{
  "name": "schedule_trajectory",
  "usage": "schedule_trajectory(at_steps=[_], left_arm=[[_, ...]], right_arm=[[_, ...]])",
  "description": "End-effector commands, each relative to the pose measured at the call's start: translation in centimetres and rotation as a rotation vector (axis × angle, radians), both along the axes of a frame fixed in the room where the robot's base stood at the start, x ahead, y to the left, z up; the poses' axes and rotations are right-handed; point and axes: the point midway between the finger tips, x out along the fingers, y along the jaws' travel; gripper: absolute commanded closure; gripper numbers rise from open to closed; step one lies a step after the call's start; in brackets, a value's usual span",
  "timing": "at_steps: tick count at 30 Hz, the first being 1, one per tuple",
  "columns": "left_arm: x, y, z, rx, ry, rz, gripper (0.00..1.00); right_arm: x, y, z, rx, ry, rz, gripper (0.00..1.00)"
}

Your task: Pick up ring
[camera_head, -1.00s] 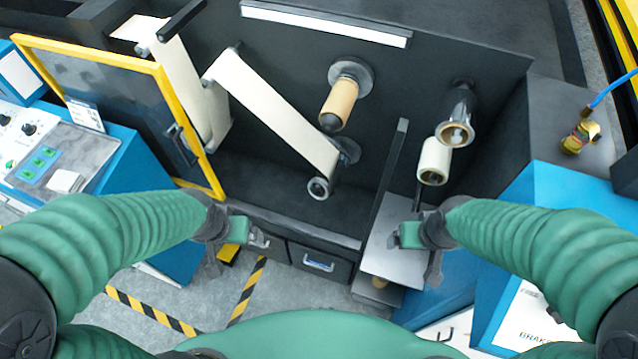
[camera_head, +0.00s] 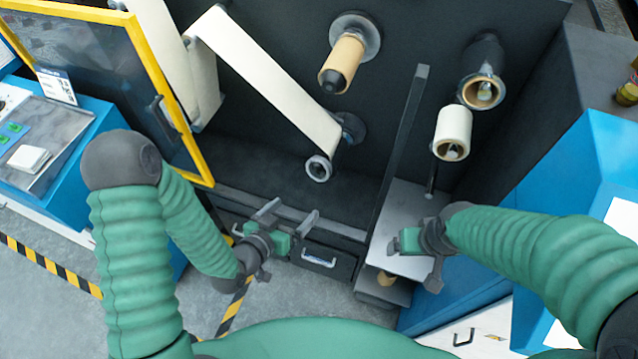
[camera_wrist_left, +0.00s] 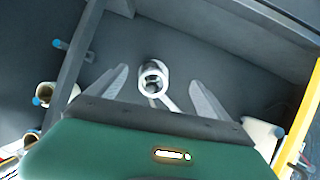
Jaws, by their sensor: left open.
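A metallic ring (camera_head: 318,168) caps the front of the lower roller, where the cream web ends. In the left wrist view the ring (camera_wrist_left: 153,71) shows nearly end-on, between and beyond the finger tips. My left gripper (camera_head: 290,214) is open and empty, below and a little left of the ring, apart from it. Its two fingers also show spread in the left wrist view (camera_wrist_left: 158,76). My right gripper (camera_head: 402,241) hangs over the grey metal shelf at the right; its finger opening is not clear.
A tan roll (camera_head: 342,62) sits above the ring. A white roll (camera_head: 453,131) and another spindle (camera_head: 482,88) are to the right, beyond an upright dark divider (camera_head: 402,140). A yellow-framed door (camera_head: 160,75) stands open at left. Drawers (camera_head: 325,259) lie below.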

Motion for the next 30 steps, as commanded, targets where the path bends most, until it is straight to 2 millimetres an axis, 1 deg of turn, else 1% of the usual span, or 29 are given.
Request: schedule_trajectory(at_steps=[1, 3, 6, 8, 10, 11, 14, 18, 21, 24, 28, 30], left_arm=[[-0.4, -0.7, -2.3, -0.094, -0.063, 0.025, 0.10], [-0.6, -1.1, -1.7, -0.211, -0.162, 0.071, 0.10], [-0.8, -0.6, -0.6, -0.317, -0.256, 0.136, 0.10], [-0.8, -0.4, -0.1, -0.350, -0.285, 0.157, 0.10], [-0.4, -0.5, 0.4, -0.363, -0.301, 0.167, 0.10], [0.1, -0.6, 0.6, -0.364, -0.304, 0.167, 0.10], [2.3, -1.4, 0.8, -0.363, -0.306, 0.168, 0.10], [5.8, -2.7, 0.6, -0.361, -0.305, 0.166, 0.10], [8.0, -3.6, 0.5, -0.360, -0.304, 0.167, 0.10], [9.5, -4.2, 0.4, -0.360, -0.301, 0.167, 0.10], [10.7, -4.6, 0.4, -0.360, -0.299, 0.167, 0.10], [11.8, -5.0, 0.4, -0.361, -0.300, 0.168, 0.10]], right_arm=[[0.0, 0.0, -2.9, 0.000, 0.000, 0.000, 0.17], [0.0, 0.0, -4.1, 0.000, 0.000, 0.000, 0.17], [0.0, 0.0, -4.9, 0.000, 0.000, 0.000, 0.17], [0.0, 0.0, -4.9, 0.000, 0.000, 0.000, 0.17], [0.0, 0.0, -4.7, 0.000, -0.001, 0.000, 0.17], [0.0, 0.0, -4.6, 0.000, -0.001, 0.000, 0.17], [0.0, 0.0, -4.2, 0.000, -0.001, 0.000, 0.17], [0.0, 0.0, -4.1, 0.000, -0.001, 0.000, 0.17], [0.0, 0.0, -4.0, 0.000, -0.001, 0.000, 0.17], [0.0, 0.0, -4.0, 0.000, -0.001, 0.000, 0.17], [0.0, 0.0, -4.0, 0.000, -0.001, 0.000, 0.17], [0.0, 0.0, -3.9, 0.000, 0.000, 0.000, 0.17]])
